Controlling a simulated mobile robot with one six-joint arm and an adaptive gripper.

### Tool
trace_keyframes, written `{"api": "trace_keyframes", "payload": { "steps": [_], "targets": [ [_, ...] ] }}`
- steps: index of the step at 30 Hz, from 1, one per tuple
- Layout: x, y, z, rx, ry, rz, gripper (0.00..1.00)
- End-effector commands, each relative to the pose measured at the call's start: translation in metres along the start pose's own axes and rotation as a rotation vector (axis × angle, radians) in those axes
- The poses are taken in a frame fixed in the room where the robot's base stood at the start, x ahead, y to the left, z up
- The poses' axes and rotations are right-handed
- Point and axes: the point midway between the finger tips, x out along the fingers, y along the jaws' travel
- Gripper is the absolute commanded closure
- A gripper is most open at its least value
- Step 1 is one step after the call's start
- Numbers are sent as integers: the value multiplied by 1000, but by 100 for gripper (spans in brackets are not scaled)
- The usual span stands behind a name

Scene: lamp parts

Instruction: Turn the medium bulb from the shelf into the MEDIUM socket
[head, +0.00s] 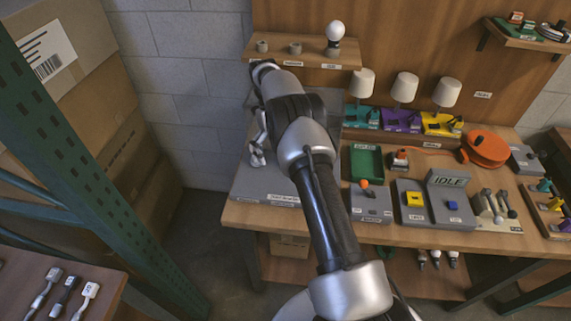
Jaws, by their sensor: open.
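My gripper (257,157) is open at the left end of the workbench, above a grey panel (262,188) with a label strip on its front. My arm hides much of the panel, and I cannot make out its sockets or any bulb between the fingers. The wall shelf (350,58) is above. One white round bulb (334,29) stands upright in a dark holder at its right end. Two small grey holders, the left one (262,46) and the middle one (295,48), show no bulb. The shelf labels are too small to read, so I cannot tell which bulb is medium.
Three white-shaded lamps (404,87) stand at the back on coloured bases. A green tray (366,163), grey control boxes (424,212) and an orange reel (485,148) fill the bench to the right. A green rack post (90,180) stands at left.

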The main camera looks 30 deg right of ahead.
Motion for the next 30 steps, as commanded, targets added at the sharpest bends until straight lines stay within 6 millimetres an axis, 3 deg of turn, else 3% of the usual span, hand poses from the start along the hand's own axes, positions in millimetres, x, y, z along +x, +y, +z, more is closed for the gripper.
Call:
{"api": "trace_keyframes", "payload": {
  "steps": [1,16,25,30],
  "targets": [
    [-12,-28,2,115,-56,-22,0],
    [-2,-36,-15,-391,-36,-237,0],
    [0,-36,-16,-429,-30,-248,1],
    [1,-35,-16,-429,-29,-247,12]
  ]
}}
